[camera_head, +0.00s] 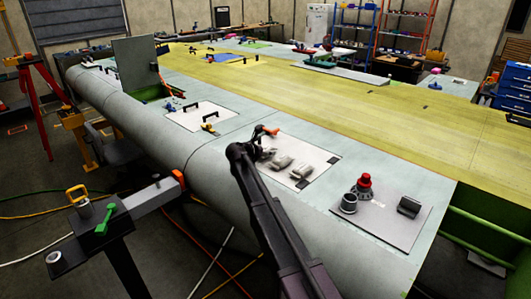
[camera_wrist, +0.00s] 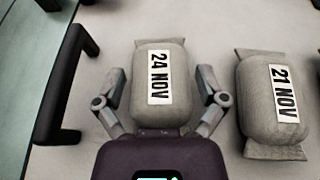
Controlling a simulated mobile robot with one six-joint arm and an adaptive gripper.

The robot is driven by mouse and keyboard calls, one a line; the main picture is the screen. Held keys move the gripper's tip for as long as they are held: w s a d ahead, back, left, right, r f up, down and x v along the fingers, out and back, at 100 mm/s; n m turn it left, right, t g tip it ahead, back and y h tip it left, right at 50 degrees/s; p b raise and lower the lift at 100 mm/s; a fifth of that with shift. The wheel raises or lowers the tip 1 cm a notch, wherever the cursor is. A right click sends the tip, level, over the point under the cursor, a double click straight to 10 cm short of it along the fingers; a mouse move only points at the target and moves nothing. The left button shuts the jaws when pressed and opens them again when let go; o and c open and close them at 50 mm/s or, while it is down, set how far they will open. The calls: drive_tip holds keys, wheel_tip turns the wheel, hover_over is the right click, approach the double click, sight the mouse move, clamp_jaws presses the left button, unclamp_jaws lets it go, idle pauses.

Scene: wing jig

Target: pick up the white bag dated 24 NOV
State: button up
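The bag dated 24 NOV (camera_wrist: 141,68) is a plump grey-white cloth bag with a white label, lying on a pale panel in the wrist view. My gripper (camera_wrist: 161,73) is open, with one finger on each side of this bag and a small gap showing on both sides. The bag's near end is hidden behind my gripper body. A similar bag dated 21 NOV (camera_wrist: 262,78) lies to the right, outside the fingers. In the head view, my arm reaches over the panel beside several small bags (camera_head: 282,162); their dates cannot be read there.
A black handle (camera_wrist: 62,88) stands on the panel just left of my gripper. In the head view, a red-topped item (camera_head: 364,187) and a dark cup-like item (camera_head: 349,203) stand to the right on a grey plate (camera_head: 385,232).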

sight(266, 148)
drive_tip(key=c, duration=0.4)
drive_tip(key=shift+c, duration=0.2)
drive_tip(key=shift+r, duration=0.15)
wheel_tip(266, 148, up, 3)
drive_tip(key=p, duration=0.3)
drive_tip(key=shift+c, duration=0.2)
drive_tip(key=s+a, duration=0.2)
drive_tip(key=s, duration=0.2)
drive_tip(key=s+a+r+p, duration=0.1)
drive_tip(key=s+a, duration=0.2)
drive_tip(key=s, duration=0.2)
drive_tip(key=s+a+p, duration=0.1)
drive_tip(key=s+a, duration=0.2)
drive_tip(key=s, duration=0.1)
drive_tip(key=shift+s+a+r, duration=0.2)
drive_tip(key=shift+s+r, duration=0.15)
